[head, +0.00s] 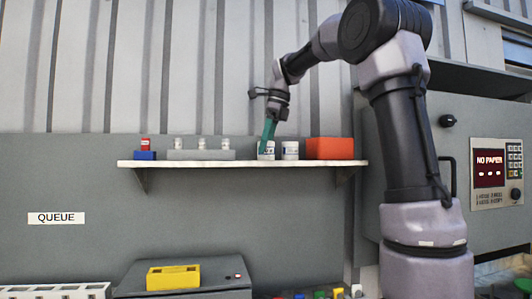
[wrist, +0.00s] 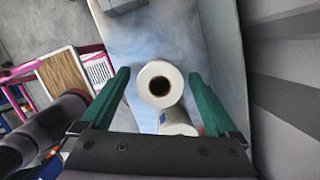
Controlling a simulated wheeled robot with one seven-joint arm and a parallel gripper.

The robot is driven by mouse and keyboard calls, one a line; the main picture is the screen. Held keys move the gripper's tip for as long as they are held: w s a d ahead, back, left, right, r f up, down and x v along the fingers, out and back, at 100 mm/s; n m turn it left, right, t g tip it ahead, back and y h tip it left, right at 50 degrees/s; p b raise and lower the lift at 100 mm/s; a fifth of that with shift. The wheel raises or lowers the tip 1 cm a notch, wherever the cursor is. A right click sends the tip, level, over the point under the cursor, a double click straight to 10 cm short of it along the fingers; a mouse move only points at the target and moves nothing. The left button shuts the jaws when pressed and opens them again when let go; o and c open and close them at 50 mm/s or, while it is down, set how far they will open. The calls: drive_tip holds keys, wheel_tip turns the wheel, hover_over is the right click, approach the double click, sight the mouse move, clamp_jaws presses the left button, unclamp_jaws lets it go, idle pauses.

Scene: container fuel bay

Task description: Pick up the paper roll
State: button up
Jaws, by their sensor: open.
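Two white cylinders stand side by side on the wall shelf in the head view, a left one (head: 266,153) and a right one (head: 290,150). In the wrist view a white paper roll (wrist: 171,73) with a dark hollow core faces the camera. A second white cylinder (wrist: 178,122) is partly hidden below it. My gripper (head: 268,134) reaches down over the left cylinder, its green fingers partly overlapping it. In the wrist view my gripper (wrist: 159,75) is open, with one finger on each side of the paper roll and visible gaps between.
The shelf (head: 200,164) also holds an orange-red box (head: 330,149) at the right, a grey rack (head: 200,155) with several small white cylinders, and a blue block (head: 145,156) at the left. A panel (head: 490,165) at the right reads "NO PAPER".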

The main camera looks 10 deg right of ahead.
drive_tip(key=c, duration=1.5)
drive_tip(key=shift+r, duration=8.25)
